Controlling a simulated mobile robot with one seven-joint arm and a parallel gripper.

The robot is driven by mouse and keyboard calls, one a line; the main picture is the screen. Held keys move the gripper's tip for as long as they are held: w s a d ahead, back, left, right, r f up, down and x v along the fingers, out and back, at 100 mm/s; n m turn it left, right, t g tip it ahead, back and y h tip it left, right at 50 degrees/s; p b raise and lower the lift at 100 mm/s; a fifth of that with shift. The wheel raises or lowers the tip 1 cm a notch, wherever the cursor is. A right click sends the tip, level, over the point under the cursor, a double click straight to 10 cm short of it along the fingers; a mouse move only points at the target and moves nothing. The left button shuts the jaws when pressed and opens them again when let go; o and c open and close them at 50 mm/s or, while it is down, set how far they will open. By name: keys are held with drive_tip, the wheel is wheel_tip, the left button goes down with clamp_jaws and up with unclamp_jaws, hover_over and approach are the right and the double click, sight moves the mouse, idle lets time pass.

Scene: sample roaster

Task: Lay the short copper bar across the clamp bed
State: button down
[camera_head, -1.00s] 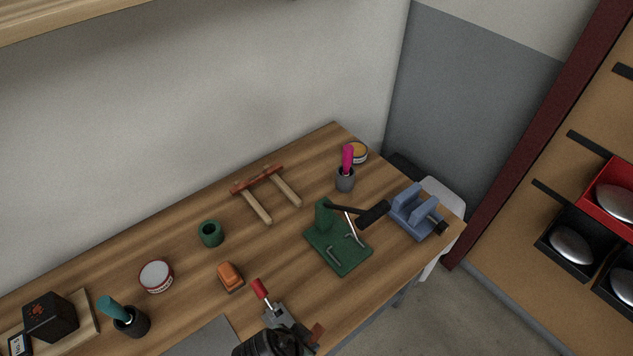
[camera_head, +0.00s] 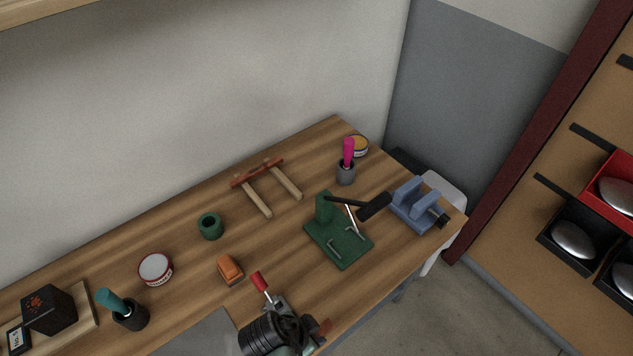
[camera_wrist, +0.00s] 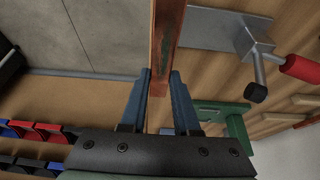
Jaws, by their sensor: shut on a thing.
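The copper bar (camera_wrist: 166,40) is held between the blue fingers of my gripper (camera_wrist: 160,76) in the wrist view and runs up out of the frame. In the head view a reddish-brown end (camera_head: 325,327) shows beside my dark wrist, which hides most of the bar. The clamp is a grey metal piece with a red handle (camera_head: 260,282), close by my gripper at the front of the bench. In the wrist view its grey plate (camera_wrist: 215,30) and red-tipped lever (camera_wrist: 300,68) lie right of the bar. I cannot tell whether bar and bed touch.
An orange block (camera_head: 229,270) lies left of the clamp. Bare wood lies between.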

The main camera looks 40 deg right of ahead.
drive_tip(key=w+f+b, duration=0.1)
drive_tip(key=f, duration=0.1)
drive_tip(key=w+f+b, duration=0.1)
drive_tip(key=b, duration=0.1)
drive_tip(key=shift+w+f, duration=0.15)
drive_tip(key=shift+f, duration=0.25)
drive_tip(key=shift+w+f+b, duration=0.15)
drive_tip(key=shift+w+b, duration=0.7)
drive_tip(key=shift+w, duration=0.45)
drive_tip(key=shift+f, duration=0.3)
drive_tip(key=c, duration=0.6)
unclamp_jaws()
drive_tip(key=shift+o, duration=0.2)
drive_tip(key=shift+a, duration=0.1)
